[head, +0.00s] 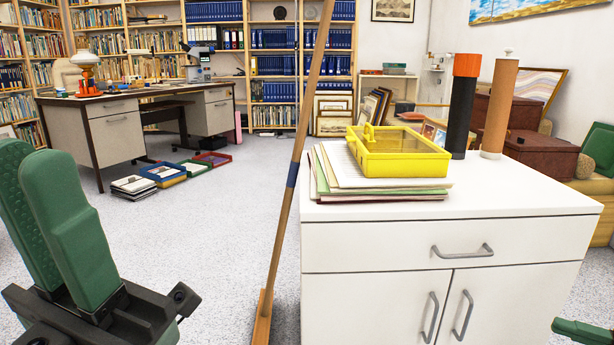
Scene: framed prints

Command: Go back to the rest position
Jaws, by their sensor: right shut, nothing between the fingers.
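My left gripper (30,165) is at the lower left of the head view, its two green fingers pointing up. One finger overlaps the other, so I cannot tell whether there is a gap between them. No object shows in it. My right gripper (582,331) shows only as a green finger part at the lower right edge, beside the white cabinet. It is shut and empty; the rest of it is out of view.
A white cabinet (450,235) stands close in front, with a yellow box (398,163) on papers (345,180) and two tubes (461,105) on top. A wooden pole (291,175) stands tilted at its left. A desk (130,125) stands farther back.

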